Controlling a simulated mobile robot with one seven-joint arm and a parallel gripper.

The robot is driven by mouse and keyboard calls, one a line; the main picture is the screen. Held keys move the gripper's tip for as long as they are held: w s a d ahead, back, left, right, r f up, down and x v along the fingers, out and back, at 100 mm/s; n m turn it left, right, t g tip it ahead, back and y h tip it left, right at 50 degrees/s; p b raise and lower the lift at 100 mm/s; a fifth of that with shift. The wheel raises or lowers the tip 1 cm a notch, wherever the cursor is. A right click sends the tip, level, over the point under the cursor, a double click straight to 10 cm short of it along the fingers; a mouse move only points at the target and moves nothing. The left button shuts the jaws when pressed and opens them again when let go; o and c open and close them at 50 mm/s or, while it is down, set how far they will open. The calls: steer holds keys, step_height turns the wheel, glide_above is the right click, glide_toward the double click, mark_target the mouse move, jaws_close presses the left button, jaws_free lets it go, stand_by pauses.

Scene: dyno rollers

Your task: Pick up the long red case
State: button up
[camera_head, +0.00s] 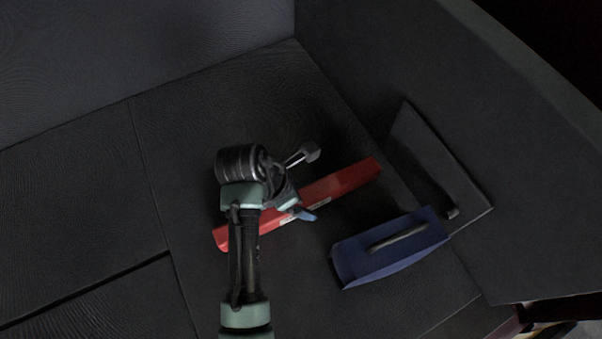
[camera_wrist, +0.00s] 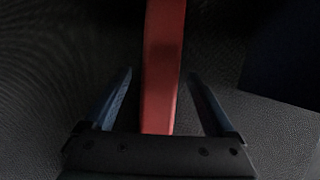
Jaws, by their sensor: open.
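The long red case (camera_head: 346,181) lies flat and slanted on a dark padded surface, with its middle partly hidden behind my arm and gripper in the head view. In the wrist view the red case (camera_wrist: 162,70) runs up from between my gripper's fingers to the top edge. My gripper (camera_wrist: 160,88) is open, with one blue finger on each side of the case and a gap on both sides. In the head view my gripper (camera_head: 299,212) is over the middle of the case. I cannot tell how far the fingertips are above the surface.
A dark blue box (camera_head: 376,260) with a grey handle lies right of the case. A dark flat panel (camera_head: 424,150) leans farther right, beside the side wall. A back wall (camera_head: 140,50) rises behind. The surface to the left (camera_head: 75,200) is clear.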

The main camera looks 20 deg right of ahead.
steer(key=shift+d+f, duration=0.1)
steer(key=shift+f, duration=0.15)
jaws_close()
stand_by(0.3)
